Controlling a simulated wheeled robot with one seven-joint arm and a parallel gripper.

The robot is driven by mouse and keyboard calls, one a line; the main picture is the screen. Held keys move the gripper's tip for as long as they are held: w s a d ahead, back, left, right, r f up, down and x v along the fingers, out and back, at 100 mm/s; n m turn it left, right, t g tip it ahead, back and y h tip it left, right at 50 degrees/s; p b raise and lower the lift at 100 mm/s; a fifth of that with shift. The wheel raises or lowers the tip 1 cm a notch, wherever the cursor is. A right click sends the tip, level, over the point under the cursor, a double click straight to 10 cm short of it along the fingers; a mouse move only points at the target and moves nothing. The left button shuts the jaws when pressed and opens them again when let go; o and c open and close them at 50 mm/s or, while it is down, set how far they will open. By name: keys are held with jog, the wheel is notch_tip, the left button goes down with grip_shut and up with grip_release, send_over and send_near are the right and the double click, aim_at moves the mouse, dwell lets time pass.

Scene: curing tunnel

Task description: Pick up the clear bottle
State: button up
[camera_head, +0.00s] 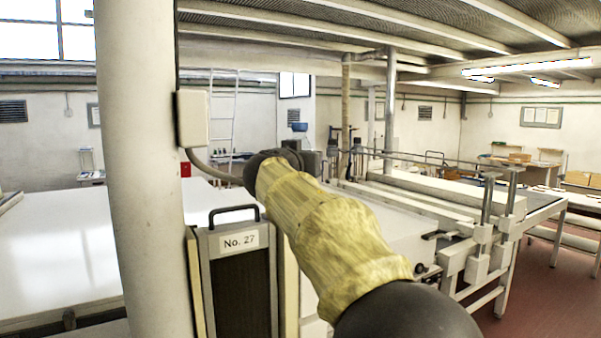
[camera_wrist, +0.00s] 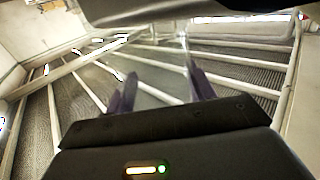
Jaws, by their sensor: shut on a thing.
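My gripper (camera_wrist: 160,72) shows in the wrist view with its two dark fingers apart, one on each side of a faint see-through shape. This shape looks like the clear bottle (camera_wrist: 158,88), shut between the fingers; its outline is hard to make out against the ceiling behind it. In the head view my arm reaches forward in a yellow sleeve, and its dark end hides the fingers. I cannot make out the bottle in the head view.
A pale column (camera_head: 145,170) stands close on the left, with a dark panel marked No. 27 (camera_head: 238,242) beside it. A large white surface (camera_head: 55,250) lies left. Machine rails (camera_head: 430,195) and a long table (camera_head: 545,205) are right. Red floor (camera_head: 560,290) is clear at lower right.

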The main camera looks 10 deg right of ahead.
jog(key=shift+r, duration=0.15)
notch_tip(320, 180, up, 10)
jog(key=shift+a+f+p, duration=0.1)
jog(key=shift+p, duration=0.8)
